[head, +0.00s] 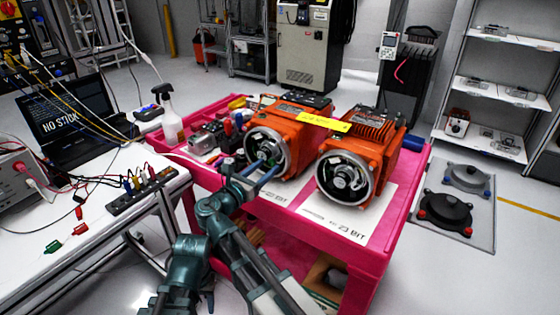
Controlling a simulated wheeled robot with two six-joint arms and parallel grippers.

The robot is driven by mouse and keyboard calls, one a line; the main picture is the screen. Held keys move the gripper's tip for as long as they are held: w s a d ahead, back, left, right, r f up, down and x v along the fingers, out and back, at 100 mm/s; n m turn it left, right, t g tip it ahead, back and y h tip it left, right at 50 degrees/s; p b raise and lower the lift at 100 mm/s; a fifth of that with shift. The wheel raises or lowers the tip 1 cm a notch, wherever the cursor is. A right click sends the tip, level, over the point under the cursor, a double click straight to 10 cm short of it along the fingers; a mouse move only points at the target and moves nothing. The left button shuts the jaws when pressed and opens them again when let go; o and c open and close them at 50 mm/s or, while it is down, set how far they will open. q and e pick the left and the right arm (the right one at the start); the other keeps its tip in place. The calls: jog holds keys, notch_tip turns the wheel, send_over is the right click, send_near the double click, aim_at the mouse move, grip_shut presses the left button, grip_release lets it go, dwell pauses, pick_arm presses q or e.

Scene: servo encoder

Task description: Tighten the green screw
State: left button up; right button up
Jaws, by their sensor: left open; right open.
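Two orange servo motors stand side by side on a pink cart (421,185), the left motor (300,108) and the right motor (378,150). Their round encoder faces, left (267,147) and right (344,177), point toward me. The green screw is too small to make out on either face. My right gripper (246,170) is open in front of the left encoder face, with its fingers close to the lower part; contact is unclear.
A white bench (60,285) at left holds a laptop (72,120), cables and small clips, including a green one (53,246). A spray bottle (170,120) and small tools stand on the cart's left.

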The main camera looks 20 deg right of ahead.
jog(key=shift+w+d, duration=0.3)
pick_arm(q)
jog(key=shift+w+d, duration=0.15)
jog(key=shift+d, duration=0.25)
pick_arm(e)
grip_shut()
